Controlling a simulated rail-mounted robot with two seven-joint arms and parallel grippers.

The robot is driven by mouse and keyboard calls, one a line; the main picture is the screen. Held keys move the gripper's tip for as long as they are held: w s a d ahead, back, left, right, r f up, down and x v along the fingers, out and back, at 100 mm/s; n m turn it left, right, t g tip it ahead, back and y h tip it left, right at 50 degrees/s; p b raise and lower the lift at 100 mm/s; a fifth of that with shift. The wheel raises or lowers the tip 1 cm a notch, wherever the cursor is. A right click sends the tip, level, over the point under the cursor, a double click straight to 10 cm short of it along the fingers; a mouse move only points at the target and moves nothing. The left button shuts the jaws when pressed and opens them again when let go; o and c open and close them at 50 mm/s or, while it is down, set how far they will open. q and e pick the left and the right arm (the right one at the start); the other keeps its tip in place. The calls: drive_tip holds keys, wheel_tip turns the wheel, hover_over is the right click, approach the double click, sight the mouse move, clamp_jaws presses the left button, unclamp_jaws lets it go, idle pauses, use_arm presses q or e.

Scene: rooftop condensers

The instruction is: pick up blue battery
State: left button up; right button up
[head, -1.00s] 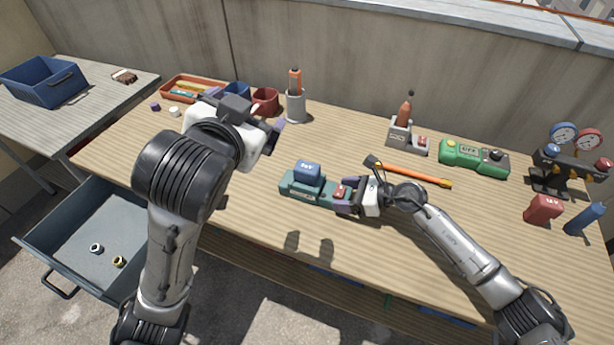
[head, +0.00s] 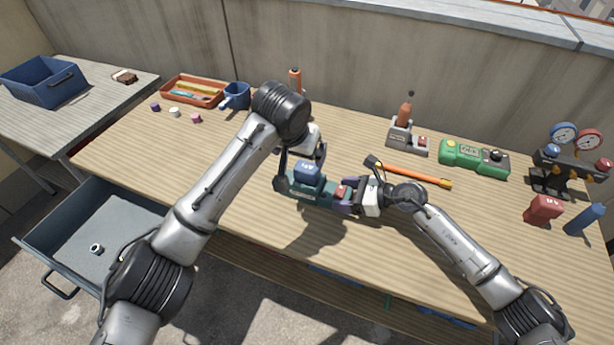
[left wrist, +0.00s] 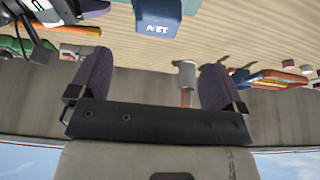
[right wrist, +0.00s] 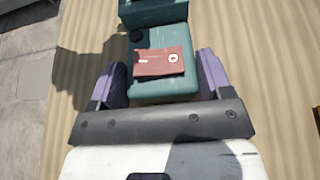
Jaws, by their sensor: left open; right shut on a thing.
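The blue battery (head: 308,172) sits upright on the teal holder (head: 325,200), left of the holder's red button (head: 341,192). My left gripper (head: 302,157) is open and empty, just behind the battery; its fingers are partly hidden in the head view. In the left wrist view the battery (left wrist: 158,20) lies beyond the open fingertips (left wrist: 155,62), with no contact visible. My right gripper (head: 355,198) is shut on the right end of the teal holder. In the right wrist view the holder (right wrist: 160,88) is between its fingers, with the red button (right wrist: 160,62) on top.
An orange-handled hammer (head: 415,175) lies behind my right gripper. A grey holder (head: 405,138) and green device (head: 474,157) stand farther back. A red battery (head: 543,209) and blue cylinder (head: 584,218) are at right. The front strip of the table is clear.

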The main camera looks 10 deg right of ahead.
sight(306, 168)
use_arm(q)
drive_tip(key=x, duration=1.1)
drive_tip(key=shift+d+f, duration=0.15)
drive_tip(key=shift+d, duration=0.05)
use_arm(e)
drive_tip(key=shift+f, duration=0.2)
use_arm(q)
drive_tip(key=c, duration=1.2)
drive_tip(key=shift+o, duration=0.2)
drive_tip(key=shift+r, duration=5.1)
drive_tip(key=shift+s+f, duration=0.1)
use_arm(e)
drive_tip(key=o, duration=1.3)
drive_tip(key=shift+s+r, duration=0.1)
drive_tip(key=shift+c, duration=0.2)
